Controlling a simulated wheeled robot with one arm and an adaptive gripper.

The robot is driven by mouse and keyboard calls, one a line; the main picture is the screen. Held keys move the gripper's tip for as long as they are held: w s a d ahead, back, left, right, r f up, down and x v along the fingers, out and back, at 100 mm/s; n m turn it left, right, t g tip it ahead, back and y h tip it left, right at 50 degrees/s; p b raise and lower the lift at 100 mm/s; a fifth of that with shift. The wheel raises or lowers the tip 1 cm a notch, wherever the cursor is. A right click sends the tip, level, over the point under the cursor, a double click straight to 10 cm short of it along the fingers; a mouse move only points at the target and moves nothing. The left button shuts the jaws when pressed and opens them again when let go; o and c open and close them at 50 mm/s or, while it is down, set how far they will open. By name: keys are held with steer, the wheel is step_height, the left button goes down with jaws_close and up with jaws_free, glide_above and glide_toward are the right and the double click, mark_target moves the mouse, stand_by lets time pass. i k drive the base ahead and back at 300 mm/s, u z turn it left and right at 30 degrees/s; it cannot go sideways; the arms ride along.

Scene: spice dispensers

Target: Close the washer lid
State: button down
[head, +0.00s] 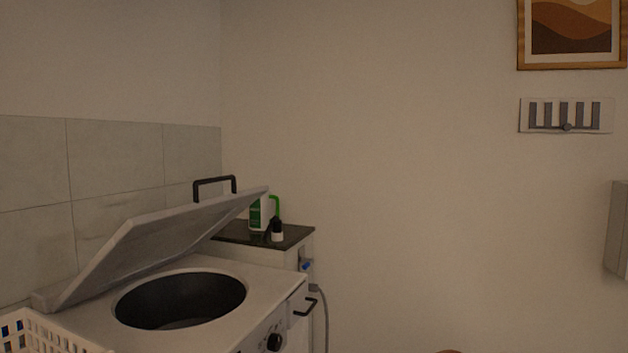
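The washer (268,275) is a white top-loader at the lower left of the head view. Its lid (165,234) is open, tilted up at a slant, hinged at the left. A black handle (214,180) stands on the lid's raised far side. Under the lid, the round dark drum opening (180,300) is uncovered. My gripper is not in view. A small reddish shape at the bottom edge is too cut off to identify.
A white plastic basket (40,335) sits at the washer's near left corner. Behind the washer, a dark-topped cabinet (290,236) holds a green-and-white jug (262,213) and a small dark bottle (277,230). A grey box (618,230) is on the right wall. The middle is open.

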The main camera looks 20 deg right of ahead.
mark_target(164, 247)
steer(key=z, duration=0.85)
steer(key=i, duration=0.95)
steer(key=u, duration=2.2)
